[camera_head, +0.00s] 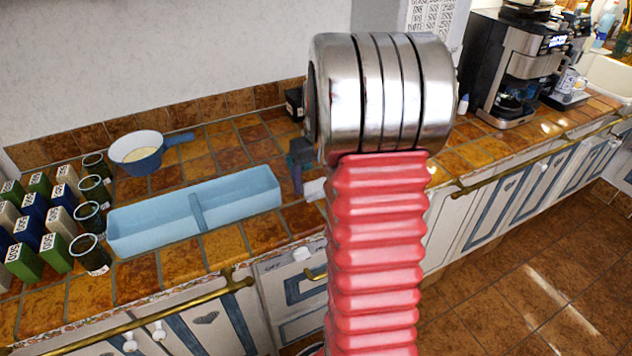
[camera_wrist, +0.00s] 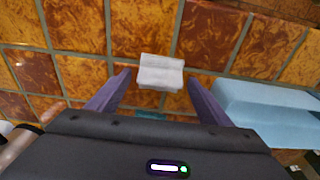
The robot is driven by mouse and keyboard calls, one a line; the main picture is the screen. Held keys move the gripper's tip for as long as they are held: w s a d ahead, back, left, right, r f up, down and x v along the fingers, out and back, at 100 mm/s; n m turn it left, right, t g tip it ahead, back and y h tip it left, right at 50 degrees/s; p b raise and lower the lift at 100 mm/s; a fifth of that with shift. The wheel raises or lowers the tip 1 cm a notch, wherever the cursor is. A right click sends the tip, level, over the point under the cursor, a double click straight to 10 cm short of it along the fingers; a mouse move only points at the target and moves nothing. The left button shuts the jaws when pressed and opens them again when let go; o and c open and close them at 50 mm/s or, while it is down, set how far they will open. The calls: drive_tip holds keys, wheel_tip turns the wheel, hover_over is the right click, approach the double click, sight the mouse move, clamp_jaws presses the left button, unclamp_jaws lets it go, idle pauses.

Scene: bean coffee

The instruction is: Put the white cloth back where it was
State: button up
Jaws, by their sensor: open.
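The white cloth (camera_wrist: 161,71) is a small folded piece lying on the tiled counter. In the wrist view it sits between and slightly beyond the tips of my gripper (camera_wrist: 158,80). The fingers are apart, one on each side of the cloth, and the gripper is open and empty. I cannot tell how high the fingertips are above the tiles. In the head view, part of the cloth (camera_head: 315,189) shows just left of my red arm, which hides the rest. The gripper (camera_head: 299,170) shows only partly there, beside the cloth.
A light blue two-part tray (camera_head: 150,226) stands left of the cloth in the head view. Dark cups (camera_head: 92,190), several labelled boxes (camera_head: 38,215) and a blue-handled pan (camera_head: 137,155) are farther left. A coffee machine (camera_head: 515,75) stands at the right. The counter's front edge is close to the cloth.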

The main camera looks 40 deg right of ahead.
wheel_tip(320, 180, up, 11)
drive_tip(key=s, duration=0.1)
drive_tip(key=shift+s+a, duration=0.15)
drive_tip(key=shift+a, duration=0.05)
idle(0.7)
drive_tip(key=s+a+r+n+t, duration=0.1)
drive_tip(key=s+a+r, duration=0.1)
drive_tip(key=a, duration=0.7)
drive_tip(key=s+a+r+t, duration=0.1)
drive_tip(key=s+a+r, duration=0.15)
drive_tip(key=a, duration=0.55)
drive_tip(key=s+a+f+n+t, duration=0.2)
drive_tip(key=s+a, duration=0.8)
drive_tip(key=a, duration=0.4)
drive_tip(key=shift+s+f, duration=0.15)
drive_tip(key=shift+s, duration=0.05)
